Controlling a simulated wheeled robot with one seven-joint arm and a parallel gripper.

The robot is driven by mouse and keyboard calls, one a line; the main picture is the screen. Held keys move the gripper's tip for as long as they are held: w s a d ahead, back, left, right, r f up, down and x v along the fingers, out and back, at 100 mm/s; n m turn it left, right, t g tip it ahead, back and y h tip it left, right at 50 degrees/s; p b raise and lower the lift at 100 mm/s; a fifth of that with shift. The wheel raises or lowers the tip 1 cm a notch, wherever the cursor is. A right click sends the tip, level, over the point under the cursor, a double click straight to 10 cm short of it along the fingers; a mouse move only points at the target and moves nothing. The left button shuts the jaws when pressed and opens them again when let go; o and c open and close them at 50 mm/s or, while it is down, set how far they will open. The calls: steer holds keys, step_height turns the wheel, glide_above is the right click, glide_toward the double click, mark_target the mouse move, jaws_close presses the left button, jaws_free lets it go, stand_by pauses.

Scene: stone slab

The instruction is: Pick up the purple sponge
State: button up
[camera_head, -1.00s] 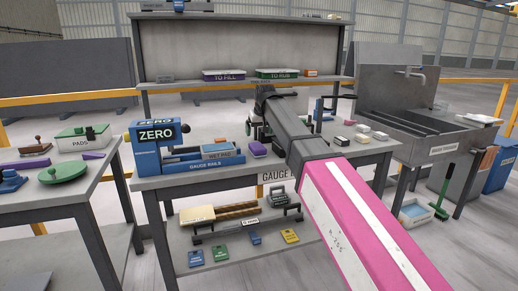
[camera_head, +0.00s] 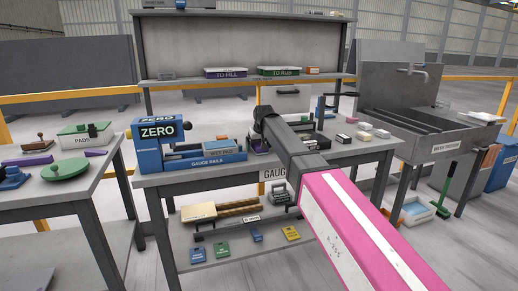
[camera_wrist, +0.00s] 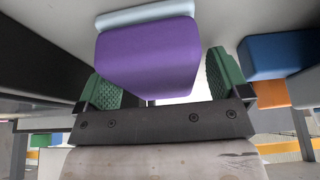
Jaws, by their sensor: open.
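The purple sponge (camera_wrist: 150,58) fills the upper middle of the wrist view, with a pale blue-white layer along its far side. My gripper (camera_wrist: 162,86) is open, with a green ridged pad on either side of the sponge. The sponge sits between the pads or just beyond them; I cannot tell whether either pad touches it. In the head view my gripper (camera_head: 259,138) is low over the bench, just right of the blue gauge rails unit, and it hides most of the sponge.
The blue gauge rails unit (camera_head: 190,160) stands close to the left of my gripper. Several small white and dark blocks (camera_head: 365,136) lie to the right on the bench (camera_head: 225,181). A shelf with a purple tray (camera_head: 226,73) and a green tray (camera_head: 279,71) stands behind.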

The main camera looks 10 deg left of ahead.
stand_by(0.4)
steer(key=shift+f, duration=0.1)
steer(key=c, duration=1.1)
steer(key=shift+o, duration=0.2)
steer(key=shift+r, duration=0.65)
step_height(320, 180, up, 3)
steer(key=shift+f, duration=0.15)
steer(key=s+a+r, duration=0.5)
steer(key=s+r, duration=0.2)
steer(key=s, duration=0.3)
steer(key=shift+s+a, duration=0.2)
steer(key=shift+r, duration=0.1)
